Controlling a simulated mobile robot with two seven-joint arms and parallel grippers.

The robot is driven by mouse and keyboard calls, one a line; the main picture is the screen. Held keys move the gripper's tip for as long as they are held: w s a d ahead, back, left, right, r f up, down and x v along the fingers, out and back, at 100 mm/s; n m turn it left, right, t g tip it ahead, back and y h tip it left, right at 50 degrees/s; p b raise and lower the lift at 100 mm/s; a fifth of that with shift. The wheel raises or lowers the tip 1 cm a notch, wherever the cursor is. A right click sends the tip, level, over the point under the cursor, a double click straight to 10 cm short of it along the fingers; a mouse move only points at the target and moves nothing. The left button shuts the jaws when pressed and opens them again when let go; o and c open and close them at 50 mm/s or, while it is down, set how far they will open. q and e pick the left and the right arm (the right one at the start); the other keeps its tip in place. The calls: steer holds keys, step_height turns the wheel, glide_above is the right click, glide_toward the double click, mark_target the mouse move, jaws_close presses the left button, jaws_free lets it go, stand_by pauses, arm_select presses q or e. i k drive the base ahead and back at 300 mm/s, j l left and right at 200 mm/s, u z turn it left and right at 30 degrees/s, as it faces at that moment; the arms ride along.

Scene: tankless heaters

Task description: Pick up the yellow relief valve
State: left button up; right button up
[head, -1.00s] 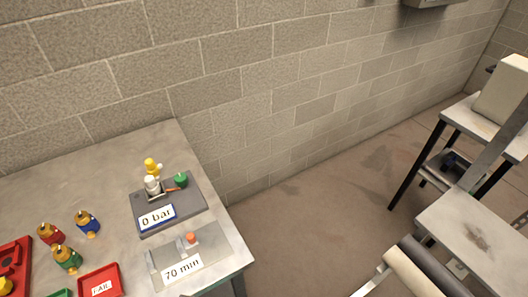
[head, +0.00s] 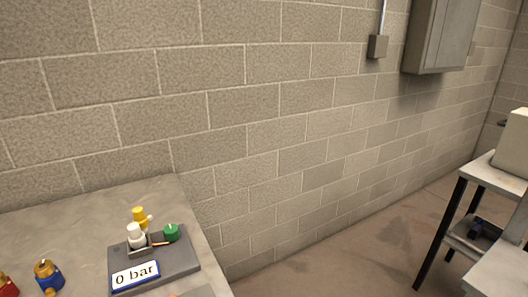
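A yellow-topped piece (head: 139,214), which looks like the yellow relief valve, stands upright on a dark grey test block at the lower left of the head view. A white capped fitting (head: 137,236) stands just in front of it and hides its lower part. A green knob (head: 172,232) sits to its right on the same block. I cannot tell how the yellow piece is seated. Neither of my grippers is in view.
The test block (head: 187,262) carries a "0 bar" display (head: 135,277) and stands on a grey table (head: 75,215) against a block wall. A blue-banded brass valve (head: 48,277) and part of a red one (head: 7,286) stand left. A bench (head: 498,177) is at right.

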mark_target(143, 220)
steer(key=k+u, duration=0.1)
steer(key=k, duration=0.5)
steer(key=k+j+u, duration=0.1)
steer(key=k, duration=0.55)
steer(key=u, duration=1.65)
steer(key=l+u, duration=0.1)
steer(key=u, duration=0.3)
steer(key=l+u, duration=0.1)
steer(key=u, duration=0.3)
steer(key=l+u, duration=0.15)
steer(key=u, duration=0.25)
steer(key=l+u, duration=0.1)
steer(key=u, duration=0.3)
steer(key=k+l, duration=0.1)
steer(key=l, duration=0.3)
steer(key=k+l, duration=0.1)
steer(key=l, duration=0.25)
steer(key=k+l, duration=0.1)
steer(key=l, duration=0.3)
steer(key=k+l, duration=0.15)
steer(key=l, duration=0.2)
steer(key=k+l, duration=0.1)
steer(key=l, duration=0.3)
steer(key=k+l, duration=0.1)
steer(key=l, duration=0.25)
steer(key=k+l, duration=0.1)
steer(key=l, duration=0.3)
steer(key=u, duration=0.05)
